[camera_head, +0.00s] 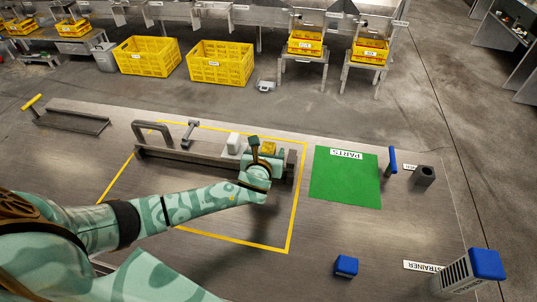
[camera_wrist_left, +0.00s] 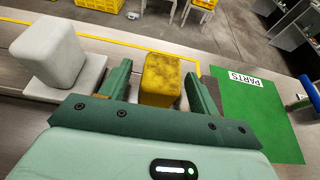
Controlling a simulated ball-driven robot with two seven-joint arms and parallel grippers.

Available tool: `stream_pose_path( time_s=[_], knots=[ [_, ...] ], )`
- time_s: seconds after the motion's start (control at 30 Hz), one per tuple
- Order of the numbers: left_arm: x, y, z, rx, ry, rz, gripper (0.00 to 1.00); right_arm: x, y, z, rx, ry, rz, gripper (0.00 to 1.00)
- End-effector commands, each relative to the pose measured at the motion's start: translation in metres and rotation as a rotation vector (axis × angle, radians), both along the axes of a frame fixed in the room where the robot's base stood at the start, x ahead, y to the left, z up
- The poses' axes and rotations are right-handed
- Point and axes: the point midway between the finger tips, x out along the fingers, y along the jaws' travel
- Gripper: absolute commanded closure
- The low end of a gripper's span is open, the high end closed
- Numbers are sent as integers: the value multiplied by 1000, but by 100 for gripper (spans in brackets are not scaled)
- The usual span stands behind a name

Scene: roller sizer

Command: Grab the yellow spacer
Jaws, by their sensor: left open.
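The yellow spacer (camera_head: 268,148) is a worn, scuffed block on the grey metal fixture (camera_head: 190,156). In the left wrist view the spacer (camera_wrist_left: 160,75) stands between the two green fingers of my left gripper (camera_wrist_left: 158,82), with a gap to each side. My left gripper (camera_head: 262,154) is open over the fixture's right part and hides some of it. A white block (camera_head: 233,142) stands left of the spacer, and it shows large in the left wrist view (camera_wrist_left: 50,52). My right gripper is not in view.
A green PARTS mat (camera_head: 345,180) lies right of the yellow-taped area. A blue-handled tool (camera_head: 392,160), a dark grey cylinder (camera_head: 424,176), a blue block (camera_head: 346,266) and a blue-topped strainer (camera_head: 470,272) stand on the right. The table front inside the tape is clear.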

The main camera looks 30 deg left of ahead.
Motion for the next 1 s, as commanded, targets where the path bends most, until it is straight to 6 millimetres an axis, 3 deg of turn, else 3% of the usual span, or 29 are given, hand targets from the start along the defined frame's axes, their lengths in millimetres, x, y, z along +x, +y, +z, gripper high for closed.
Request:
stream_pose_path(
  time_s=[0.03, 0.17, 0.4, 0.6, 1.0],
  knots=[
    [7, 3, -9, 1, 1, 1, 38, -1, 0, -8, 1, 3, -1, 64],
    [20, 6, -12, 0, 1, 1, 38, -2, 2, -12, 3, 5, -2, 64],
    [22, 7, -11, -1, 2, 0, 38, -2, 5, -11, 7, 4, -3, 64],
    [22, 7, -11, -1, 2, 0, 87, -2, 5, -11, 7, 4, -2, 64],
    [22, 7, -5, 0, 1, 0, 87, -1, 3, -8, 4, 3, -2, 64]
  ],
)
